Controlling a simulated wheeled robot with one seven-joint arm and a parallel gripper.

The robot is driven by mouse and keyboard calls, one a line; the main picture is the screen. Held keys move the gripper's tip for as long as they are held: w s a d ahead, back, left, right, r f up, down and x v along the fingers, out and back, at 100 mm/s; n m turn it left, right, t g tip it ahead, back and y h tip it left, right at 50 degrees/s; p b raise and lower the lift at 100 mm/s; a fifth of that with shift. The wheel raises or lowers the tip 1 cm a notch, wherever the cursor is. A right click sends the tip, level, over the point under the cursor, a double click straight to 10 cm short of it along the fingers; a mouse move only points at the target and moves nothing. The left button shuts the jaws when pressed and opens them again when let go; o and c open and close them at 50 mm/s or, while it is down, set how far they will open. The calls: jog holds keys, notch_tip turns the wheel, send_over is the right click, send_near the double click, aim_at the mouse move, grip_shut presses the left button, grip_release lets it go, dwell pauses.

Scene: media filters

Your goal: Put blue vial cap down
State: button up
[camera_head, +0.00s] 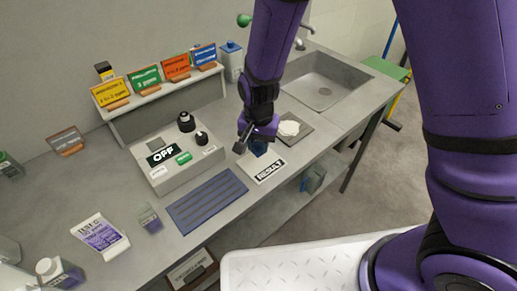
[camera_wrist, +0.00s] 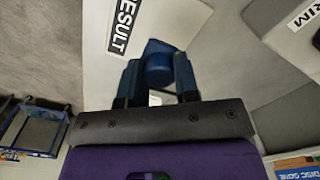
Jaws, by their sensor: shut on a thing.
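My gripper (camera_head: 256,150) is over the counter, beside the white RESULT plate. In the wrist view its two blue fingers (camera_wrist: 158,76) are shut on the round dark blue vial cap (camera_wrist: 160,56). In the head view the cap (camera_head: 259,147) shows as a small blue patch under the gripper, at the far end of the RESULT plate (camera_head: 262,178). The plate also shows in the wrist view (camera_wrist: 170,18), behind the cap. I cannot tell whether the cap touches the plate. The cap's lower side is hidden.
A grey square pad (camera_head: 304,137) with a white heap (camera_head: 289,128) lies to the right. A control box (camera_head: 205,160) with black knobs and an OFF sign stands left. A blue ribbed rack (camera_head: 207,201) lies in front of it. A sink (camera_head: 325,85) is at the back right.

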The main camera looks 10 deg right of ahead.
aim_at(258, 150)
jog(key=shift+w+d+f, duration=0.1)
jog(key=shift+w+f, duration=0.15)
jog(key=shift+f, duration=0.65)
jog(key=shift+w+f, duration=0.2)
jog(key=shift+f, duration=0.7)
jog(key=shift+f, duration=0.1)
jog(key=o, duration=0.9)
jog(key=shift+o, duration=0.2)
notch_tip(258, 150, up, 12)
jog(key=shift+r, duration=0.15)
